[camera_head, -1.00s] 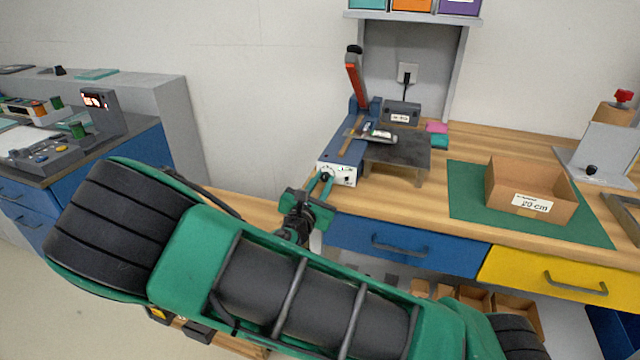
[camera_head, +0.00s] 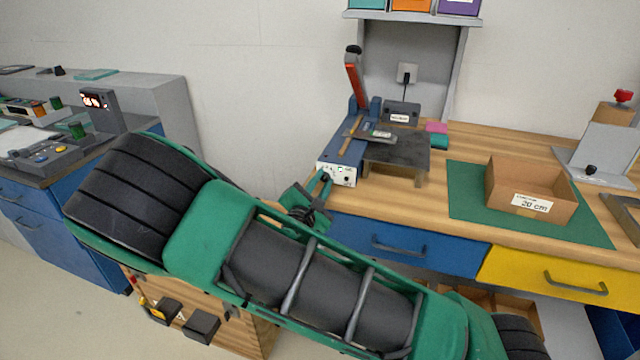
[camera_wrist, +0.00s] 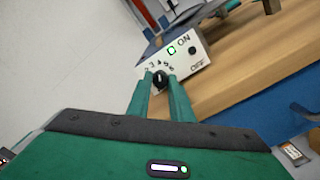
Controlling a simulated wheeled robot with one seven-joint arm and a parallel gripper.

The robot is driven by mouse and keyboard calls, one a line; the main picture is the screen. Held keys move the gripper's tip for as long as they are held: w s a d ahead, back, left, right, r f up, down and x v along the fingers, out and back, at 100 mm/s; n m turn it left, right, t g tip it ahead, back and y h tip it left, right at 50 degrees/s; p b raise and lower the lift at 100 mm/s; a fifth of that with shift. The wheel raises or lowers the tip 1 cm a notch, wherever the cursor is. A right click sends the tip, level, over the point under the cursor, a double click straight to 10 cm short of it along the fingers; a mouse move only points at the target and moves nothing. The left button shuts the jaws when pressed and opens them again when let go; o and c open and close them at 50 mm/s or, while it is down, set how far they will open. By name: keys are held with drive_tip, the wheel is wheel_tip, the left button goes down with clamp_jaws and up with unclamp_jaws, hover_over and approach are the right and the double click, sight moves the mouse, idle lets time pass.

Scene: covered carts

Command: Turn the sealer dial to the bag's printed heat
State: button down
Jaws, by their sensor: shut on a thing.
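The sealer (camera_head: 352,150) stands on the wooden bench, its blue body carrying a raised orange-red lever arm (camera_head: 356,80). Its white front panel (camera_wrist: 187,52) has a black dial (camera_wrist: 160,79) with numbers around its upper side, a green-lit switch and ON and OFF marks. My gripper (camera_wrist: 163,84) is shut on the dial, one green finger on each side; it also shows in the head view (camera_head: 325,186). The fingers hide part of the dial, and I cannot tell which number it points to. A small bag (camera_head: 382,134) lies on the sealer's plate; its print is too small to read.
A cardboard box (camera_head: 528,204) labelled 20 cm stands on a green mat (camera_head: 468,190) to the right. A dark platform (camera_head: 400,150) adjoins the sealer. Blue (camera_head: 400,240) and yellow (camera_head: 550,280) drawers lie below the bench edge.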

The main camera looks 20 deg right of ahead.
drive_tip(key=shift+m, duration=0.3)
drive_tip(key=c, duration=1.6)
unclamp_jaws()
drive_tip(key=shift+s+a, duration=0.1)
drive_tip(key=v, duration=1)
drive_tip(key=shift+s+a, duration=0.15)
